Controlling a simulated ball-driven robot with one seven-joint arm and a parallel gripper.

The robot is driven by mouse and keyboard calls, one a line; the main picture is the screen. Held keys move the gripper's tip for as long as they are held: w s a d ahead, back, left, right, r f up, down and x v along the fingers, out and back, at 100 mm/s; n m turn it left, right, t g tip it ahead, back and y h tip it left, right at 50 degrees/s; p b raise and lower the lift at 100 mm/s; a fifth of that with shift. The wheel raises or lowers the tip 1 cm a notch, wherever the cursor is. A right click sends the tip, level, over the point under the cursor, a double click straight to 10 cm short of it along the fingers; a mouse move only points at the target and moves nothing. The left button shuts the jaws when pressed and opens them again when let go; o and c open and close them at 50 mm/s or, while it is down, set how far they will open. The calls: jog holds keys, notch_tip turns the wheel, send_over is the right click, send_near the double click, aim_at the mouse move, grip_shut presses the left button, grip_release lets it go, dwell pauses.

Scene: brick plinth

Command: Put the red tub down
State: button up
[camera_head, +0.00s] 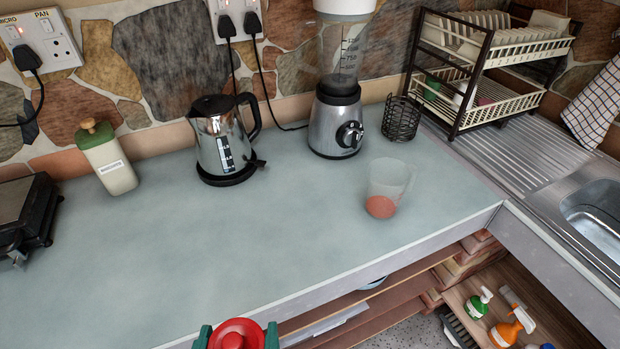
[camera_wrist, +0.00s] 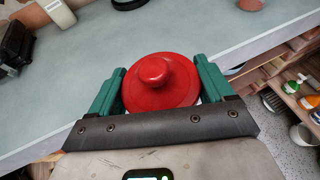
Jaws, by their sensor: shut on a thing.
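The red tub (camera_head: 237,335) shows at the bottom edge of the head view, with its round lid and knob on top. In the wrist view the tub (camera_wrist: 160,83) is between the two green fingers of my gripper (camera_wrist: 158,85), which is shut on it. In the head view my gripper (camera_head: 237,338) is at the near edge of the grey-green counter (camera_head: 200,250). The tub's lower part is hidden, and I cannot tell its height over the counter edge.
A black appliance (camera_head: 27,215) is at left. The counter's middle and front are clear. A sink (camera_head: 595,215) is at right; spray bottles (camera_head: 510,328) stand below.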

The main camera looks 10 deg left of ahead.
jog(key=w+d+f+m+h, duration=0.1)
jog(key=w+d+f, duration=0.7)
jog(key=d, duration=0.2)
jog(key=w+d+f+m+h, duration=0.1)
jog(key=w+d+f, duration=0.75)
jog(key=d, duration=0.25)
jog(key=d+f, duration=0.3)
jog(key=d, duration=0.7)
jog(key=s+f, duration=0.3)
jog(key=f, duration=0.2)
jog(key=shift+s+f+h, duration=0.15)
jog(key=shift+s+h, duration=0.05)
jog(key=shift+h, duration=0.2)
